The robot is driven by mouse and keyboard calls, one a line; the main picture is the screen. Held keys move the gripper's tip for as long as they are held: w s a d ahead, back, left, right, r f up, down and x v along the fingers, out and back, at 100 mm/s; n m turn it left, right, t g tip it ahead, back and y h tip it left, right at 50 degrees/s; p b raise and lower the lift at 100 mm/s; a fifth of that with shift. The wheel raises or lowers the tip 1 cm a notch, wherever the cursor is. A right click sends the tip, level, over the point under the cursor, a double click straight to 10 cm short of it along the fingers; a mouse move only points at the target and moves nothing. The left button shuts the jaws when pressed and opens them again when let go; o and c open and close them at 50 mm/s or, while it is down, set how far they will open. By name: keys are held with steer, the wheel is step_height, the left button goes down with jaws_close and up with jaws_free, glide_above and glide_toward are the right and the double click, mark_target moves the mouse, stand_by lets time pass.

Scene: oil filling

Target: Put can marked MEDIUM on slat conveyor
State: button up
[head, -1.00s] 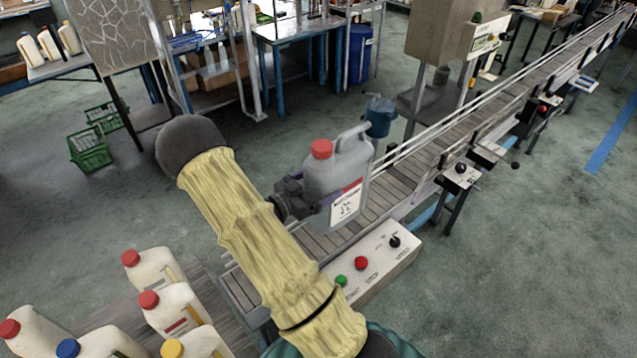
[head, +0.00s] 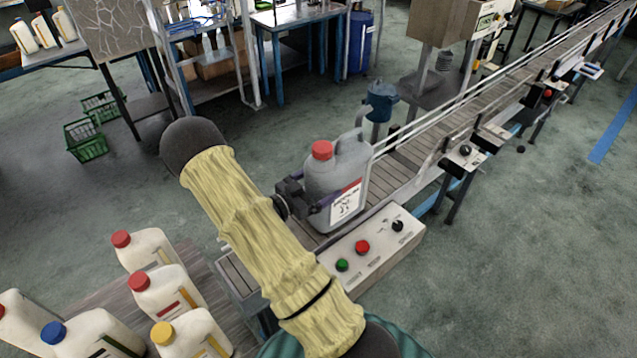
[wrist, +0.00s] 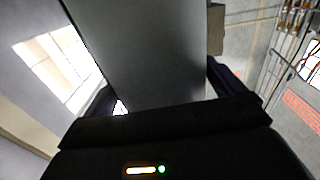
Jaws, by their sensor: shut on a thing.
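A grey can with a red cap (head: 337,172) is upright at the near part of the slat conveyor (head: 410,160). In the wrist view the can's grey wall (wrist: 150,50) fills the middle, between the two fingers of my gripper (wrist: 160,100). The can is over the slats; whether its base touches them I cannot tell.
A control box (head: 370,248) with green, red and black knobs sits beside the conveyor's near end. Several white cans with coloured caps stand on a wooden table (head: 215,318) at lower left. Guide rails (head: 440,120) line the conveyor farther on. A blue bin (head: 381,100) stands behind it.

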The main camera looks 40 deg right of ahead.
steer(key=shift+f+b, duration=0.45)
stand_by(0.5)
steer(key=o, duration=0.7)
steer(key=shift+o, duration=0.2)
steer(key=shift+a, duration=0.15)
steer(key=a+b, duration=0.3)
steer(key=a, duration=0.8)
steer(key=shift+s+a+b, duration=0.35)
steer(key=shift+b, duration=0.05)
